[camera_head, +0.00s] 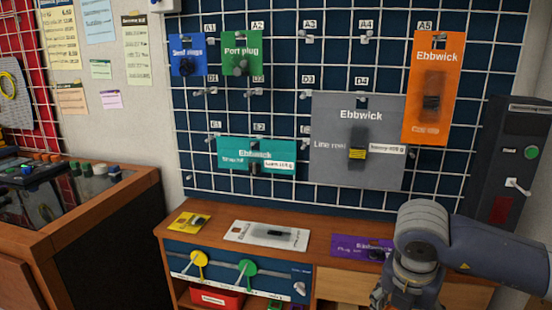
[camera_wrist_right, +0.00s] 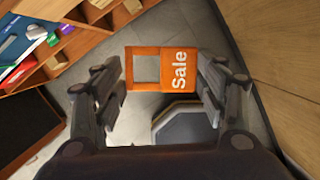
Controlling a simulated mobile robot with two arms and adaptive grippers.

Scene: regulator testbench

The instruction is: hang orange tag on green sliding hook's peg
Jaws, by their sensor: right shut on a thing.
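The orange tag (camera_wrist_right: 180,70), marked "Sale" and with a square opening at its left end, is between the fingers of my right gripper (camera_wrist_right: 161,84) in the right wrist view. The gripper is shut on its edges. In the head view my right wrist is at the lower right and hides the tag. The green sliding hook (camera_head: 247,268) sits on a rail on the blue front panel of the bench, right of the yellow sliding hook (camera_head: 199,258). My left gripper is not in view.
The wooden bench top (camera_head: 210,238) carries a yellow card (camera_head: 185,220), a white card (camera_head: 245,232) and a purple card (camera_head: 345,243). A red bin (camera_head: 216,297) stands below the rail. A grid wall (camera_head: 280,110) with hung packages rises behind.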

